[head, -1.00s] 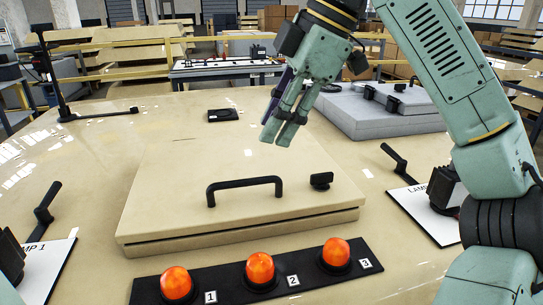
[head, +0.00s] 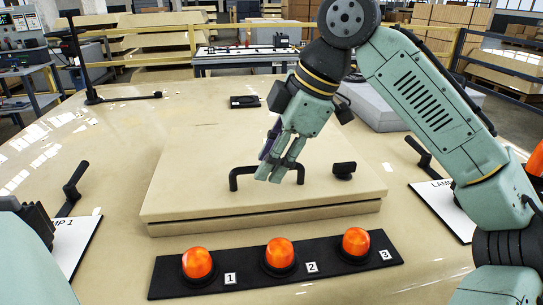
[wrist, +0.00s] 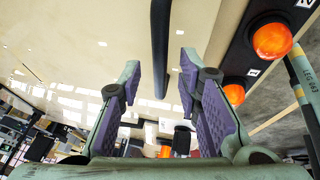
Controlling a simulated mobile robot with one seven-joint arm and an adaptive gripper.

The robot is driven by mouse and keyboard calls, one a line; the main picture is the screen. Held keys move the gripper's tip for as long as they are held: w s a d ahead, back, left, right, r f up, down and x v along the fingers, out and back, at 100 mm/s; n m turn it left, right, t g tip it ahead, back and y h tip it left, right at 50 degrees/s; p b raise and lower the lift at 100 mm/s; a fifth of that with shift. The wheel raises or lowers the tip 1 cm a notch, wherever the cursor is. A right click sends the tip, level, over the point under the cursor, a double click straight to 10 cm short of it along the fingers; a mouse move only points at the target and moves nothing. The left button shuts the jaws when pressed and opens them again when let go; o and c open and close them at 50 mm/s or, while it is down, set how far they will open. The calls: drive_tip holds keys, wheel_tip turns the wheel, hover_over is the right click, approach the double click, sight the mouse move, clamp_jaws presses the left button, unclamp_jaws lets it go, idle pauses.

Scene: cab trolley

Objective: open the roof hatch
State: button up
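The roof hatch (head: 210,150) is a cream square panel lying flat, with a dark seam along its front edge. Its black handle (head: 236,177) stands up near the front middle, and a small black latch-like knob (head: 344,168) sits to its right. My gripper (head: 268,172) is at the handle, in front of its middle in the head view and hiding part of the bar. In the wrist view my two purple-padded fingers (wrist: 159,72) are apart, and the black handle bar (wrist: 160,40) runs between their tips. I cannot tell whether they touch it.
A black strip with three orange lamps (head: 279,254) lies in front of the hatch. A black lever (head: 72,188) stands on a white plate at left, and another lever (head: 420,152) at right. A grey box stands behind my arm.

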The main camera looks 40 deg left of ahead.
drive_tip(key=shift+c, duration=0.5)
clamp_jaws()
drive_tip(key=shift+r, duration=0.1)
